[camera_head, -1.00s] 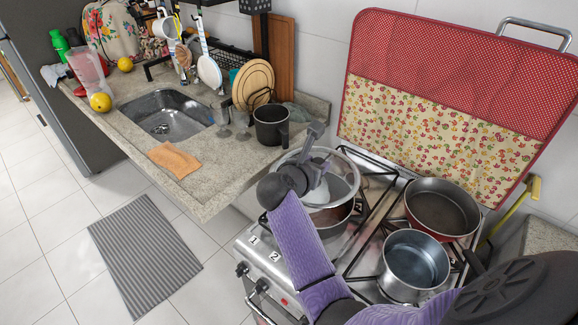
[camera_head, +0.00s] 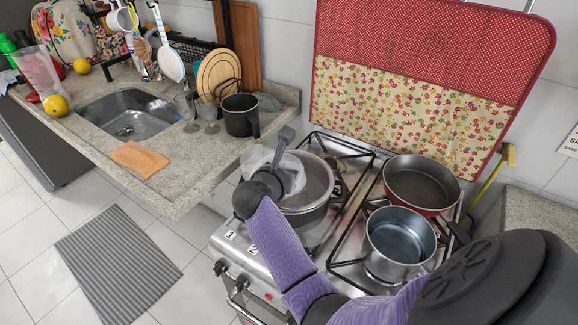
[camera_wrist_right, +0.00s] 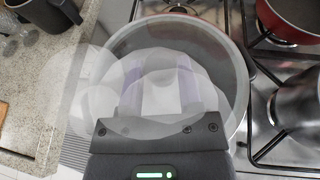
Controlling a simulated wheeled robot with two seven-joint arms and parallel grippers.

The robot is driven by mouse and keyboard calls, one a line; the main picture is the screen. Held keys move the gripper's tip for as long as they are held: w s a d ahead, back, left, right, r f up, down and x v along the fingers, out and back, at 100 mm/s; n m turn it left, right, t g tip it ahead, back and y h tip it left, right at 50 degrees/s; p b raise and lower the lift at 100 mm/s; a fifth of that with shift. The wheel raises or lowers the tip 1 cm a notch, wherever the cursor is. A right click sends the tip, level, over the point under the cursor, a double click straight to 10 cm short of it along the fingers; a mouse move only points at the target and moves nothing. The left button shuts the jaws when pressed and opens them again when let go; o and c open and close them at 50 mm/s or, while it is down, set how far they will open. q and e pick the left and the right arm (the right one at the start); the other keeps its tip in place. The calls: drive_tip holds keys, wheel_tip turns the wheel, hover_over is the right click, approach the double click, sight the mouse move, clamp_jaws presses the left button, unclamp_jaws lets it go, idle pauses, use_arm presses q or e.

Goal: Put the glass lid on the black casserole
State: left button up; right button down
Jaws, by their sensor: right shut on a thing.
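The glass lid (camera_head: 318,178), clear with a pale metal rim, is held roughly level over the black casserole (camera_head: 308,217) on the left side of the stove. My right gripper (camera_head: 284,160) is shut on the lid from above. The lid and gripper hide most of the casserole; only part of its side shows. I cannot tell whether the rims touch. In the right wrist view the lid's round rim (camera_wrist_right: 238,75) fills the middle, in front of my right gripper (camera_wrist_right: 160,92). My left gripper is not in view.
A steel pot (camera_head: 400,240) and a red-sided pan (camera_head: 422,183) stand on the stove to the right. A dark pot (camera_head: 239,116) stands near the counter edge to the left. A red patterned stove cover (camera_head: 420,90) rises behind.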

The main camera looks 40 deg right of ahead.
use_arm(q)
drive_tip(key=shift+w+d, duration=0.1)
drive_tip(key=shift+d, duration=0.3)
use_arm(e)
drive_tip(key=shift+a, duration=0.1)
drive_tip(key=shift+c, duration=2.4)
unclamp_jaws()
drive_tip(key=shift+o, duration=2.2)
drive_tip(key=shift+f, duration=0.1)
drive_tip(key=shift+o, duration=0.2)
use_arm(q)
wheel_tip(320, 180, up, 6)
drive_tip(key=p, duration=0.6)
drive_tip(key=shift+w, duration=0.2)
use_arm(e)
wheel_tip(320, 180, up, 7)
